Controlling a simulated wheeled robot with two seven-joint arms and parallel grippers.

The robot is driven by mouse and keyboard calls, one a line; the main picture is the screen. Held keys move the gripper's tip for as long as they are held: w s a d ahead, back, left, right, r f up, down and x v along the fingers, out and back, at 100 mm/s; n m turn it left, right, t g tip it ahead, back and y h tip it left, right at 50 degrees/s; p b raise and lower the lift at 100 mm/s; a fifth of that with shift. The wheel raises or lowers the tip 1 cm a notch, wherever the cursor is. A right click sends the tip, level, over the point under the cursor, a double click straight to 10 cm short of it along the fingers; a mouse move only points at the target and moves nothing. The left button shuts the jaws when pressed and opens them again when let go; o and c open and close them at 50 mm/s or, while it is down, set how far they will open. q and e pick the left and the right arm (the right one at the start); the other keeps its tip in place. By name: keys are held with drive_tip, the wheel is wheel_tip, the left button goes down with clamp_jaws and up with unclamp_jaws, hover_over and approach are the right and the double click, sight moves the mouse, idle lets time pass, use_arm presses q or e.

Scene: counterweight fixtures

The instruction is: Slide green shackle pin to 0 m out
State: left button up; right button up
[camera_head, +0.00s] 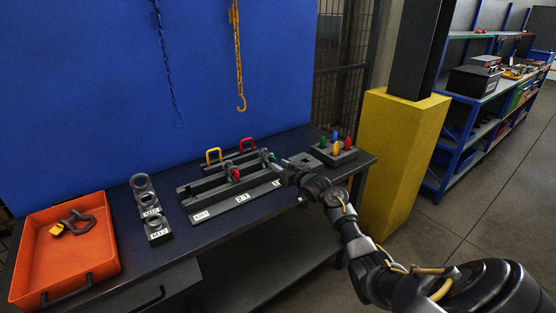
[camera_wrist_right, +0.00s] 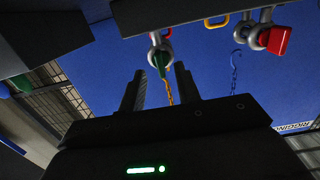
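The green shackle pin (camera_head: 272,157) is on a grey shackle at the right part of a dark rail fixture (camera_head: 215,204) on the bench. In the right wrist view the green pin (camera_wrist_right: 160,64) shows between the two fingertips, with a gap on each side. My right gripper (camera_head: 279,170) reaches in from the right, close to the pin. It also shows in the wrist view (camera_wrist_right: 158,77), with its fingers apart and nothing clamped. A red pin (camera_head: 235,174) sits further left on the fixture and shows at upper right in the wrist view (camera_wrist_right: 280,40). My left gripper is not in view.
Yellow (camera_head: 214,155) and red (camera_head: 246,145) loop handles rise behind the rails. A block with several coloured pegs (camera_head: 334,158) stands at right. Ring stands (camera_head: 158,232) and an orange tray (camera_head: 66,278) are at left. A yellow hook (camera_head: 241,103) hangs above.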

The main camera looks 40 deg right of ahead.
drive_tip(key=s+p, duration=0.3)
drive_tip(key=s, duration=0.1)
drive_tip(key=shift+a+r, duration=0.1)
drive_tip(key=shift+r, duration=0.05)
idle(0.5)
